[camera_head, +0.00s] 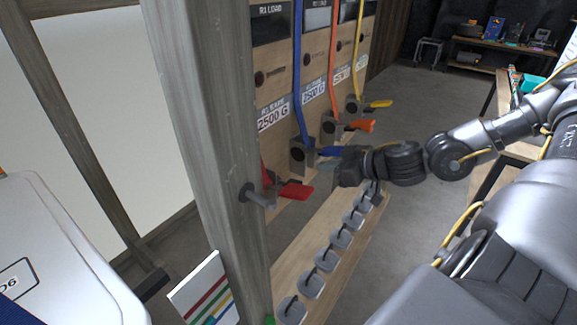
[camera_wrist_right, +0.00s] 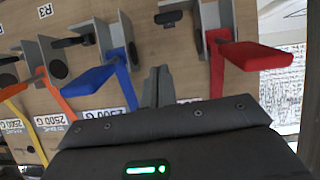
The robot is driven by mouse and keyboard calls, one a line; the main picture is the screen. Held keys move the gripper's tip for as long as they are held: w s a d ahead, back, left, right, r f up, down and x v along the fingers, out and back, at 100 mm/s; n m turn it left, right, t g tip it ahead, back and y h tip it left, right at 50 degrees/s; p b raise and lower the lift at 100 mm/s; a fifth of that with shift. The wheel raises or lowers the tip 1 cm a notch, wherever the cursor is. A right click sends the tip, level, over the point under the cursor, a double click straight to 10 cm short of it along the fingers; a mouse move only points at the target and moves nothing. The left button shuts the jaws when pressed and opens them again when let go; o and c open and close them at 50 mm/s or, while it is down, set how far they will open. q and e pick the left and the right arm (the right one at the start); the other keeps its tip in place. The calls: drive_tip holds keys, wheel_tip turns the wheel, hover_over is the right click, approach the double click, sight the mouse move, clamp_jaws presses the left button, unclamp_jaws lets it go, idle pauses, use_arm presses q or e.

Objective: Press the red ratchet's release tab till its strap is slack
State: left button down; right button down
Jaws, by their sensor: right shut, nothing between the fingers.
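The red ratchet's lever (camera_head: 296,190) sticks out from the upright board, just right of the wooden post. In the right wrist view its red handle (camera_wrist_right: 260,55) is at the upper right, beside its grey bracket (camera_wrist_right: 214,50). I cannot clearly make out the release tab. The red strap is mostly hidden behind the post in the head view. My right gripper (camera_head: 326,166) is shut and empty, apart from the red lever and close to the blue lever. Its fingers show in the right wrist view (camera_wrist_right: 157,88), between the blue and red ratchets. My left gripper is not in view.
The blue ratchet lever (camera_head: 330,151), orange lever (camera_head: 360,125) and yellow lever (camera_head: 378,104) line the board. The wooden post (camera_head: 208,150) with a peg (camera_head: 260,199) stands in front. Several grey hooked weights (camera_head: 312,283) sit on the plank below. Open floor lies right of the board.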

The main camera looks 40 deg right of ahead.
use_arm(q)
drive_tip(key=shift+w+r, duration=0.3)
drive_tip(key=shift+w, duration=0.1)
use_arm(e)
drive_tip(key=shift+s+a+r, duration=0.4)
drive_tip(key=shift+a+r, duration=0.1)
drive_tip(key=shift+r, duration=0.15)
drive_tip(key=shift+s+a+r, duration=0.35)
drive_tip(key=shift+a+r, duration=0.1)
drive_tip(key=shift+r, duration=0.15)
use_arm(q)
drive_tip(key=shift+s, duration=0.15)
use_arm(e)
drive_tip(key=shift+w, duration=0.1)
